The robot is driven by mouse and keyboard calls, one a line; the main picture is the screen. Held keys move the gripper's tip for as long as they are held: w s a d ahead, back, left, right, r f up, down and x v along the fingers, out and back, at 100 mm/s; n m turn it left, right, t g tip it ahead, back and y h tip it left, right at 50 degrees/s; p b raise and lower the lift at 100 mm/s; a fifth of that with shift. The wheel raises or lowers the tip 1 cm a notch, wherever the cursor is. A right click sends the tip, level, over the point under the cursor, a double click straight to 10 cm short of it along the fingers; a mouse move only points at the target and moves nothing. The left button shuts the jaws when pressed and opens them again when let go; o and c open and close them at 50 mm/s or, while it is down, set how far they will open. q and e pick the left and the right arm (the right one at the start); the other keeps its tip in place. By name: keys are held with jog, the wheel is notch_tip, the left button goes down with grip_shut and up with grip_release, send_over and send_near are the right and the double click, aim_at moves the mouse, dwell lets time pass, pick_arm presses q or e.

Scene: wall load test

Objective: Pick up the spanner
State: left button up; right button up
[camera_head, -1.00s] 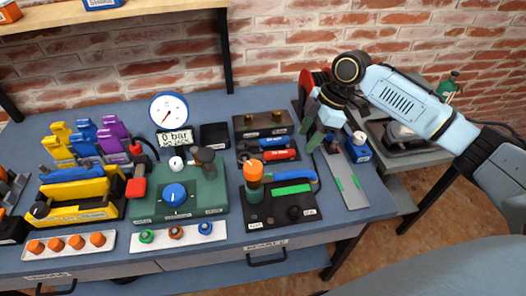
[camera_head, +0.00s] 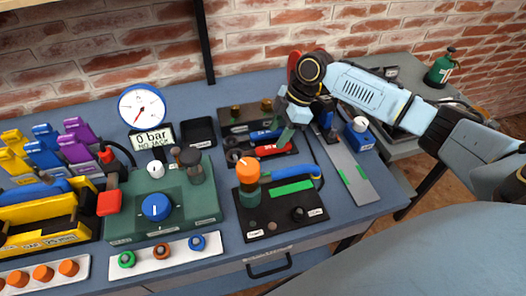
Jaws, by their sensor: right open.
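Two hand tools lie in a dark holder on the blue bench, left of my right gripper: one with a blue handle (camera_head: 267,134) and one with a red handle (camera_head: 273,149). Their small labels cannot be read, so I cannot tell which is the spanner. Dark ring-shaped ends show at the holder's left. My right gripper (camera_head: 290,133) is open, pointing down just right of the handles, and partly covers the area behind it. I see no contact with either tool. My left gripper is out of view.
A black board with an orange-topped cylinder (camera_head: 248,172) stands in front of the holder. A green pump box (camera_head: 185,205) with a gauge (camera_head: 142,108) is to the left. A grey strip (camera_head: 350,172) and a blue box (camera_head: 360,135) lie to the right.

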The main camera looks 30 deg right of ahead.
aim_at(270, 147)
jog(key=shift+a+f, duration=0.2)
jog(key=shift+f, duration=0.15)
jog(key=x, duration=0.3)
jog(key=shift+a+f+b, duration=0.25)
jog(key=shift+f+b, duration=0.05)
jog(key=shift+b, duration=0.05)
jog(key=shift+w+a+f, duration=0.1)
jog(key=shift+f, duration=0.2)
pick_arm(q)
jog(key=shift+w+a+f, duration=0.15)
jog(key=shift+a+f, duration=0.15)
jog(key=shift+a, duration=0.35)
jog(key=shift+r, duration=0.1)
pick_arm(e)
jog(key=shift+f, duration=0.15)
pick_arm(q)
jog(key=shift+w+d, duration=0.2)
